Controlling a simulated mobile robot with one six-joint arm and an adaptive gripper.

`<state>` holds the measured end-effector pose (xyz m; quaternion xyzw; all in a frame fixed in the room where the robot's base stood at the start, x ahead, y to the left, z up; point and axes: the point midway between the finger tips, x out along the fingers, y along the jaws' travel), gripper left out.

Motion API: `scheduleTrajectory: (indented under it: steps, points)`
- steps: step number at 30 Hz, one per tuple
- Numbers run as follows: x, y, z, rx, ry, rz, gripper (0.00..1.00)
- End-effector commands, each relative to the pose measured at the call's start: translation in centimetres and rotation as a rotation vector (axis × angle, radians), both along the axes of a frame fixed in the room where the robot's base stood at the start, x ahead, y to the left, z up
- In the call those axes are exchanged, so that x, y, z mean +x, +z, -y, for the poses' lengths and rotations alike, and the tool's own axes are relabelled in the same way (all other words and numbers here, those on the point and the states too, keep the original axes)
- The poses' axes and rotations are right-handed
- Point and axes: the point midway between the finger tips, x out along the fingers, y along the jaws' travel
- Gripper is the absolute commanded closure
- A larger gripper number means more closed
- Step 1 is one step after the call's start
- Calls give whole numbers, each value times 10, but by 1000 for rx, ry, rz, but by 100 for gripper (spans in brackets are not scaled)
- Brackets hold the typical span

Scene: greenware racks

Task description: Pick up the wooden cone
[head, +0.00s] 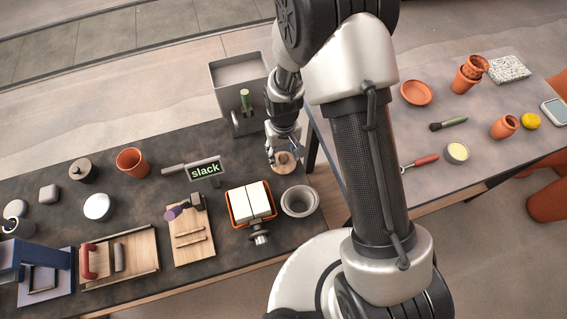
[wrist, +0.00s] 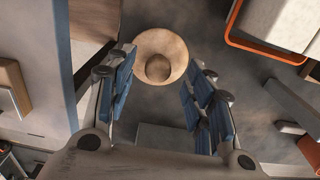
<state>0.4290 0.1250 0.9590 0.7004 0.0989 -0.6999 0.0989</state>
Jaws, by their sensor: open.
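The wooden cone (wrist: 174,47) shows from above in the wrist view as a pale round wooden shape with a darker rounded top at its middle. It stands on the dark tabletop, at and just beyond my fingertips. In the head view the cone (head: 287,165) is near the table's right end, partly covered by my gripper (head: 284,148). My gripper is above it and points down. In the wrist view my gripper (wrist: 160,75) has its blue-padded fingers spread wide, one on each side of the cone, with nothing held. I cannot tell the exact height gap.
A grey metal box (head: 226,76) stands behind the cone. A grey bowl (head: 300,213) and an orange tray (head: 231,213) with white blocks are in front. A second table (head: 450,190) with clay pots is on the right.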

Motion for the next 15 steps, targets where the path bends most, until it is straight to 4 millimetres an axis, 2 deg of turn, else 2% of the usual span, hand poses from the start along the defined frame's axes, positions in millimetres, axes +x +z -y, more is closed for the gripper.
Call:
scheduleTrajectory:
  steps: [1,6,15]
  points:
    - [1,-11,1,-1,-1,-2,52]
    - [3,-32,1,0,0,-1,52]
    - [3,-35,1,0,0,1,52]
